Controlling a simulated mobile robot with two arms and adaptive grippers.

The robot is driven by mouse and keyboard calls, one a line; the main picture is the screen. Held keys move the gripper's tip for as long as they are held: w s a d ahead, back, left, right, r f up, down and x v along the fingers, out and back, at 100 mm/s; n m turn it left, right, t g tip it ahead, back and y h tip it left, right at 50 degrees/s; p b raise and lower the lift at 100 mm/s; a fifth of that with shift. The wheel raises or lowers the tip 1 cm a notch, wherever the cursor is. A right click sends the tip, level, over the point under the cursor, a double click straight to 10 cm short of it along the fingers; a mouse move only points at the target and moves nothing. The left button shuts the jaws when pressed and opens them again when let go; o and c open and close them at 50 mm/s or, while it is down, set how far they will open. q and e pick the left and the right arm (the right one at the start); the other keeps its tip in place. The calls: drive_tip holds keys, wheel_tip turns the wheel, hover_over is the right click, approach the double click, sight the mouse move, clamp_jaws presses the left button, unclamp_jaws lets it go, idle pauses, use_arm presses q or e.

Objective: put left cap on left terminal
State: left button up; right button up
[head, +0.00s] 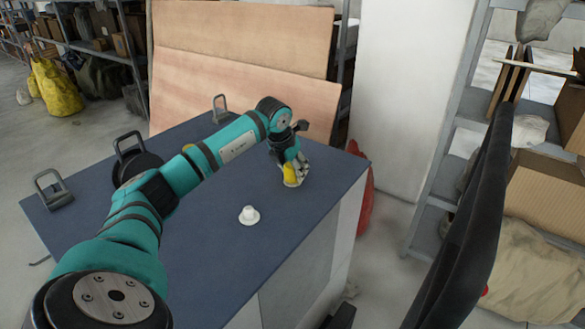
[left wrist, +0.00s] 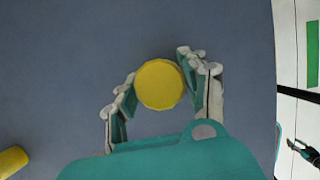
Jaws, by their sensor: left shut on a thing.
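My left gripper (head: 294,180) is over the right part of the blue tabletop, pointing down, shut on a yellow cap (head: 289,172). In the left wrist view the cap (left wrist: 160,84) shows as a round yellow disc between the two fingers of the left gripper (left wrist: 163,88). A second yellow piece (head: 188,148) is mostly hidden behind my left arm; a yellow cylinder (left wrist: 13,161) shows at the lower left of the left wrist view. A white flanged piece with a short post (head: 249,215) stands on the table; I cannot tell whether it is a terminal. My right gripper is not in view.
The blue table (head: 285,240) has grey clamp-like handles (head: 52,189) at its left and another handle (head: 220,108) at the back. A black round thing (head: 128,165) is partly behind my arm. Wooden boards (head: 240,60) lean behind. The table's front right is clear.

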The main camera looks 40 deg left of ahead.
use_arm(q)
drive_tip(key=shift+f, duration=0.3)
idle(0.5)
idle(0.3)
drive_tip(key=o, duration=1.1)
